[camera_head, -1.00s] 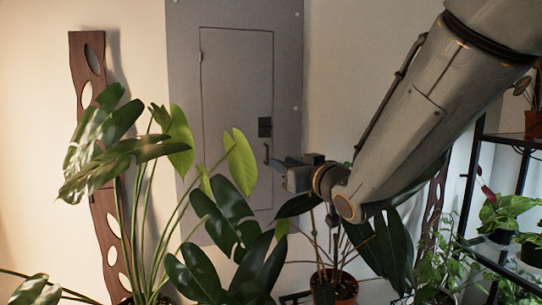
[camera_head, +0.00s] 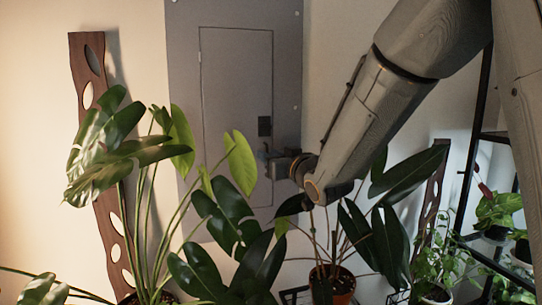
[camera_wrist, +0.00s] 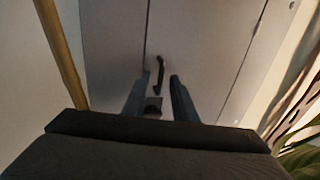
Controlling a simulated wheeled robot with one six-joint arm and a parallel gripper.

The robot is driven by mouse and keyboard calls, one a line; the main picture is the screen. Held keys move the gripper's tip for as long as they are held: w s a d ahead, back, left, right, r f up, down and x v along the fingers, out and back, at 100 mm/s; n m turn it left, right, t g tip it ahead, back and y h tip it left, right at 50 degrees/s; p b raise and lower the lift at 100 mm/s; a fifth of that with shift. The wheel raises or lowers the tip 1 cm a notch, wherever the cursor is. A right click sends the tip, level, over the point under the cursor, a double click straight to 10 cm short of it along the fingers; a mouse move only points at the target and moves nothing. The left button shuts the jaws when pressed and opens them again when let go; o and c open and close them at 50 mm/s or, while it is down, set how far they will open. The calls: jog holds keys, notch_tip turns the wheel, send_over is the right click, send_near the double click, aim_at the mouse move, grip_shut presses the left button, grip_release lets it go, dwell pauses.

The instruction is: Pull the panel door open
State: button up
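The grey panel door (camera_head: 235,80) is set in a larger grey panel on the wall and looks closed, flush with its frame. It also fills much of the wrist view (camera_wrist: 205,45). A black latch plate (camera_head: 264,126) is near its right edge. The dark bar handle (camera_wrist: 158,75) shows in the wrist view between my fingertips; in the head view my gripper covers it. My gripper (camera_head: 264,158) is at the handle, and its two blue-grey fingers (camera_wrist: 159,80) are apart on either side of it. I cannot tell whether they touch it.
A large leafy plant (camera_head: 148,150) stands in front of the panel's left. A potted plant (camera_head: 333,285) stands below my arm. A black shelf (camera_head: 480,140) with plants is at the right. A wavy wooden piece (camera_head: 95,75) leans on the wall.

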grip_shut()
dwell(1.2)
